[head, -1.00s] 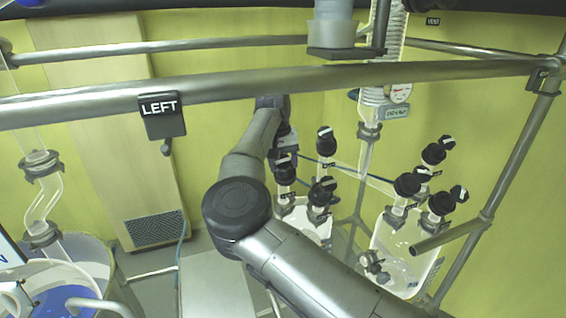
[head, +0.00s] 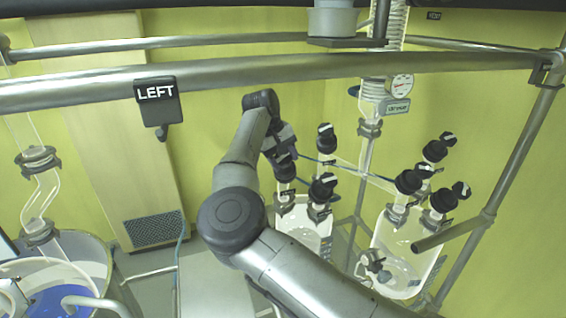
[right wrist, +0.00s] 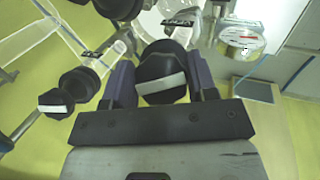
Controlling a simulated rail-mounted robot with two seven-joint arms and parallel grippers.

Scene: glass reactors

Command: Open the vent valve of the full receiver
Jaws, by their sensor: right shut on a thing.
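Two glass receivers hang at the right in the head view, a left one (head: 318,232) and a right one (head: 418,248). I cannot tell their fill levels. Each has several black valve knobs with white bars on top. My right gripper (head: 279,152) is at the left receiver's leftmost valve knob (head: 285,170), partly hiding it. In the right wrist view, my right gripper (right wrist: 161,82) has its fingers on both sides of that black knob (right wrist: 160,68) and is shut on it. The knob's white bar lies nearly crosswise, slightly tilted. My left gripper is not in view.
Other valve knobs stand close by, one behind (head: 325,137) and one to the right (head: 322,187). A metal rail (head: 230,80) with a LEFT sign (head: 155,95) crosses in front. A vessel with blue contents (head: 62,300) is at lower left.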

